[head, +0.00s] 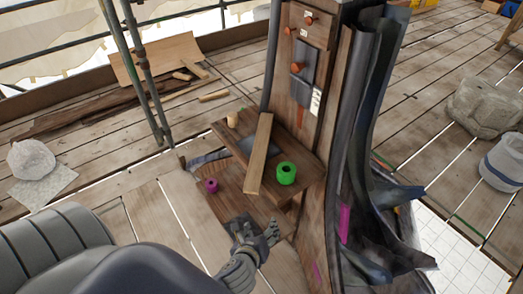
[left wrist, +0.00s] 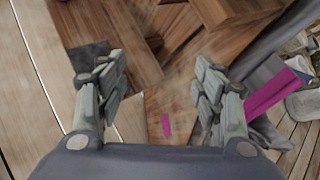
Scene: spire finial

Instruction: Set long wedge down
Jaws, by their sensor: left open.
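A long, pale wooden piece that looks like the long wedge (head: 259,155) lies across the small wooden shelf (head: 225,128) on the spire's front. Its lower end reaches over the lower wooden board (head: 225,190). My left gripper (head: 258,236) is below and apart from that lower end, near the board's front edge. In the left wrist view my left gripper (left wrist: 162,92) has its fingers spread wide with nothing between them. Brown wooden edges lie beyond the fingers; I cannot tell whether the wedge is among them. My right gripper is not in view.
A green ring (head: 286,173) and a small tan cylinder (head: 232,119) stand on the shelf. A magenta ring (head: 211,185) sits on the lower board. Dark sheeting (head: 370,130) hangs at the spire's right side. Scaffold poles (head: 140,70) stand at left.

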